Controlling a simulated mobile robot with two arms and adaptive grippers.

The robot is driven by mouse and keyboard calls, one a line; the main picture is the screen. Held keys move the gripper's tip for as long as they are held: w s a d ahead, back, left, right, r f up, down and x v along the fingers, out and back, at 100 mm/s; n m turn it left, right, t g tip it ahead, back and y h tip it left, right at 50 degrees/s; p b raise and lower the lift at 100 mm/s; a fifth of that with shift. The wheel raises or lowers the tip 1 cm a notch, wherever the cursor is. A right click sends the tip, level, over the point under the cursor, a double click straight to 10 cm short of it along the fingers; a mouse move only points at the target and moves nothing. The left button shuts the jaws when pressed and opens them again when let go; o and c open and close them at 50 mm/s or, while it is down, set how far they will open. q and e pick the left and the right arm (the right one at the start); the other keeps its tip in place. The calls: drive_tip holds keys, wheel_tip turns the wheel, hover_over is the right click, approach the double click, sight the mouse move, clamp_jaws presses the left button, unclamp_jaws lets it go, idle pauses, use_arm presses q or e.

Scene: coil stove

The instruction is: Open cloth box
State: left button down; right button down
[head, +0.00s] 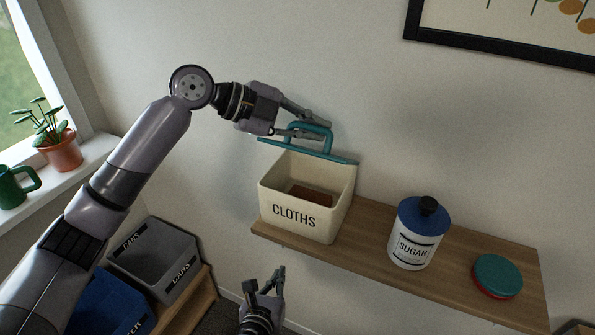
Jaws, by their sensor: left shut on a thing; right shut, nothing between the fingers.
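The cream cloth box (297,222), marked CLOTHS, stands on the left end of a wooden shelf. Its top is open and something brown lies inside. The teal lid (330,157) is held tilted above the back of the box; I cannot tell if its rear edge still touches the box. My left gripper (325,130) is shut on the lid's teal handle (300,127). My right gripper (268,275) is shut and empty, low in front of the shelf, below the box.
The wooden shelf (370,225) also holds a white sugar canister (410,247) with a blue lid and a round teal-and-red container (497,276). A grey bin (152,262) and a blue bin (105,310) are at lower left. A plant (58,145) and green mug (15,186) stand on the windowsill.

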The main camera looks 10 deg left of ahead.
wheel_tip(320, 180, up, 26)
drive_tip(key=s+m+t+h, duration=0.3)
drive_tip(key=t+h, duration=0.1)
drive_tip(key=t, duration=0.1)
drive_tip(key=d+x, duration=0.1)
drive_tip(key=x, duration=0.9)
drive_tip(key=shift+h, duration=0.4)
drive_tip(key=shift+s+d+r, duration=0.1)
drive_tip(key=shift+r, duration=0.1)
